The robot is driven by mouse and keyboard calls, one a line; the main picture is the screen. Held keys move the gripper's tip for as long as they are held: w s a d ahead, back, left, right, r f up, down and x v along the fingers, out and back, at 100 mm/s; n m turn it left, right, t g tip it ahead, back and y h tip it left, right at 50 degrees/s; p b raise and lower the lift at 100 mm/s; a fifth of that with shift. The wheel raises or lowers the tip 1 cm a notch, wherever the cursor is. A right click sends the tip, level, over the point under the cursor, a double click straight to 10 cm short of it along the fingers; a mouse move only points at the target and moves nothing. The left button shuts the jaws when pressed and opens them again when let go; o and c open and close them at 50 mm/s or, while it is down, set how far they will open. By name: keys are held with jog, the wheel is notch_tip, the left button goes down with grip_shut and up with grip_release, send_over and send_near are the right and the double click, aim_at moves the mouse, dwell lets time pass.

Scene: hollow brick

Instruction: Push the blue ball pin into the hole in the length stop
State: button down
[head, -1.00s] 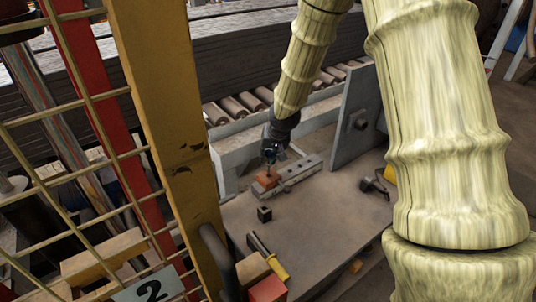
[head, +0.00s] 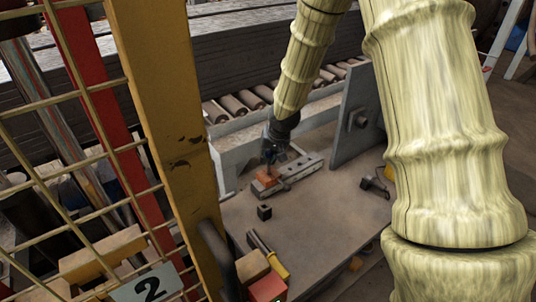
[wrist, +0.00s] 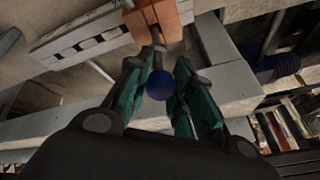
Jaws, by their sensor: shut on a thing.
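The orange length stop (head: 265,187) sits on a light grey slotted rail (head: 305,168) on the bench. In the wrist view the orange stop (wrist: 155,17) is at the top, with the slotted rail (wrist: 85,40) running to its left. My gripper (head: 270,160) is just above the stop. In the wrist view my gripper (wrist: 159,66) is shut on the blue ball pin (wrist: 160,85), ball towards the camera. The pin's thin shaft points at the stop and its far end meets a dark slot there. I cannot tell how deep it sits.
A small black hollow block (head: 264,212) lies on the bench (head: 320,215) in front of the stop. A yellow-handled tool (head: 270,258) and a red block (head: 267,289) are nearer. An upright grey plate (head: 353,120) stands right of the rail. A yellow post (head: 175,120) and mesh are left.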

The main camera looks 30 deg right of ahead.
aim_at(269, 163)
jog(key=shift+f+b, duration=1.15)
jog(key=shift+f, duration=0.9)
dwell(1.0)
jog(key=c, duration=1.2)
grip_release()
jog(key=shift+o, duration=0.2)
jog(key=shift+r, duration=0.1)
jog(key=v, duration=1.2)
